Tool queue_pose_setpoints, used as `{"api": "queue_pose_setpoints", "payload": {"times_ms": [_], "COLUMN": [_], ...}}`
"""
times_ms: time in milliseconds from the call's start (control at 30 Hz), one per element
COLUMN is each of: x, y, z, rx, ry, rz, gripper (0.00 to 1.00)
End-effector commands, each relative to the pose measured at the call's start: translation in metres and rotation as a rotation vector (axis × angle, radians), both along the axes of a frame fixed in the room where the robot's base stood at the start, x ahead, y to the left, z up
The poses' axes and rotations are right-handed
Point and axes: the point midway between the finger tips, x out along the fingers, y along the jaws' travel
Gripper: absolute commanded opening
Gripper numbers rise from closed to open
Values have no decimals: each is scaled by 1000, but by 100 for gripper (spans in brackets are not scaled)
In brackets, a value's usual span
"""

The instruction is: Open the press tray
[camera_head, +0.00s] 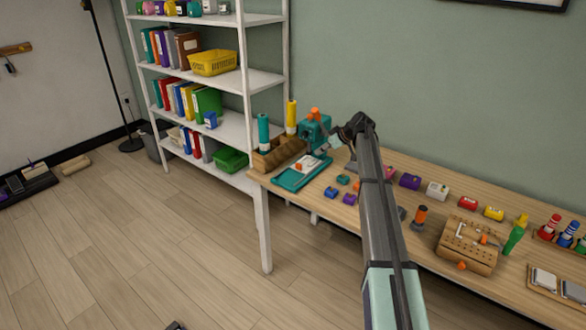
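A teal press (317,131) with an orange part on top stands at the left end of the wooden table, near the wall. A teal tray (291,181) extends from its front toward the left table edge, with a white piece (310,163) on it. My arm reaches in from the bottom of the view and bends at the top, just right of the press. My gripper (334,142) is small and partly hidden against the press. I cannot tell whether it touches the press or whether its fingers are open.
A brown holder (277,152) with tall teal and yellow bottles stands left of the press. Small coloured blocks lie near the tray. A pegboard block (467,246) and other items fill the table's right side. A white shelf (247,95) stands behind left.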

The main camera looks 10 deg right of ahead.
Motion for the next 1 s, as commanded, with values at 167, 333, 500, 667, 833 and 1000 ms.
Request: {"api": "queue_pose_setpoints", "payload": {"times_ms": [167, 333, 500, 667, 833, 1000], "x": [9, 24, 41, 56, 71, 81], "y": [9, 23, 41, 57, 72, 82], "z": [-10, -30, -54, -77, -98, -113], "rx": [0, 1, 1, 1, 0, 1], "ry": [2, 3, 3, 3, 3, 3], "rz": [1, 1, 1, 0, -1, 0], "gripper": [38, 38, 38, 38, 38, 38]}}
